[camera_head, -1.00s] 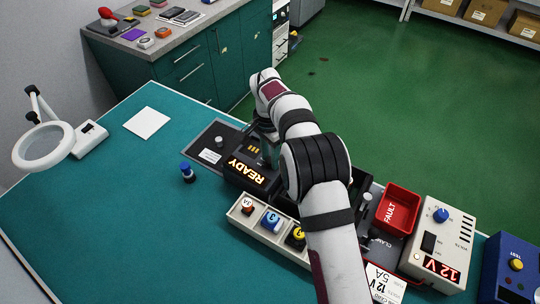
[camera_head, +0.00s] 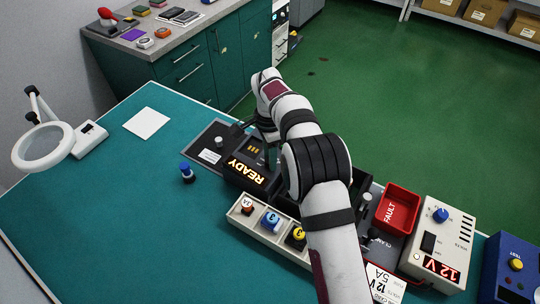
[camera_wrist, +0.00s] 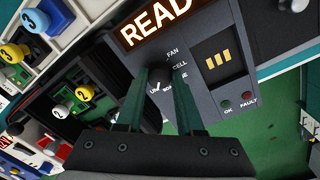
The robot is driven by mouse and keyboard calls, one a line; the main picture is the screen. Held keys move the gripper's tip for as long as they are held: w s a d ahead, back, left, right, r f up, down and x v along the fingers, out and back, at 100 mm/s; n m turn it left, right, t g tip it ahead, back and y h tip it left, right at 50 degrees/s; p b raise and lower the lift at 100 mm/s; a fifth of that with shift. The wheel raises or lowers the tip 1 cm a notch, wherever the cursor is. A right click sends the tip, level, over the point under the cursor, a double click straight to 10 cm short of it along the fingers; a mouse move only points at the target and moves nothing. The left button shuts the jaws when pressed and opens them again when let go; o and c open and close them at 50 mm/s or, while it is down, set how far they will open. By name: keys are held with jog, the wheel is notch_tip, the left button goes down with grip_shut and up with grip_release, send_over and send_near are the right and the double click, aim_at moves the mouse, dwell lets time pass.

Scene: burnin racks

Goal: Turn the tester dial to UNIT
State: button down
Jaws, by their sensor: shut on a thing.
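The tester (camera_head: 246,187) has a lit READY display and stands on the bench, partly behind my arm in the head view. In the wrist view its dark dial (camera_wrist: 157,72) sits below the READY display (camera_wrist: 155,22). The head view shows the gripper mostly hidden behind my wrist.
A white tray (camera_head: 233,214) of numbered knobbed pieces lies beside the tester. A red FAULT bin (camera_head: 411,196) and a 12 V supply (camera_head: 446,222) stand to the right. A blue-topped piece (camera_head: 187,172) stands alone. The left bench (camera_head: 110,220) is mostly clear.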

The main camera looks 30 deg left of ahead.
jog(key=c, duration=0.5)
grip_release()
jog(key=shift+c, duration=0.2)
notch_tip(320, 180, up, 16)
jog(key=shift+w+a, duration=0.2)
jog(key=shift+a, duration=0.1)
jog(key=shift+f, duration=0.1)
